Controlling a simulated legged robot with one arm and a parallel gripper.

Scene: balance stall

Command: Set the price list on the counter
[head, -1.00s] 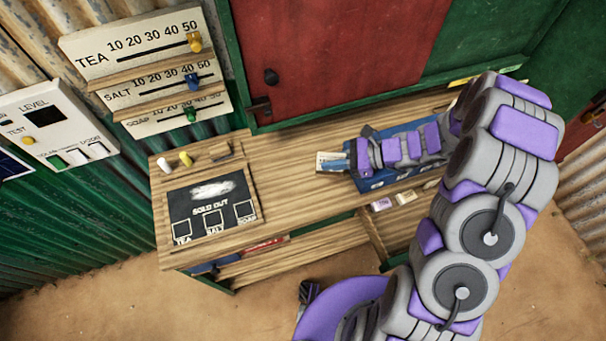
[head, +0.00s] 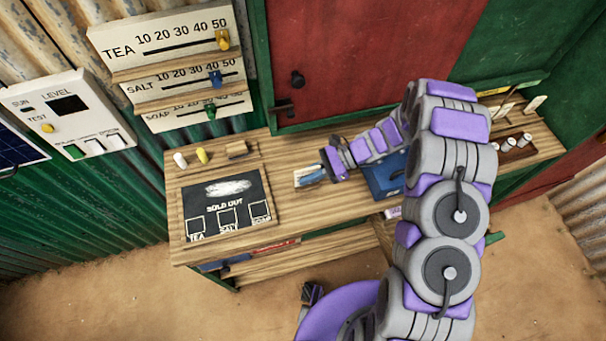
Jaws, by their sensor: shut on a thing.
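The price list (head: 307,178), seen as a small pale card with a blue patch, is at the tip of my gripper (head: 325,172). My gripper is shut on it, over the middle of the wooden counter (head: 290,216). The card's right end is hidden by the jaws. I cannot tell whether the card touches the counter top or is held just above it.
A blue box (head: 383,180) stands right of my gripper, partly behind my arm. A blackboard (head: 226,205) marked SOLD OUT lies on the counter's left, with chalks (head: 202,156) and a wooden block (head: 237,149) behind it. Bare counter lies between blackboard and card.

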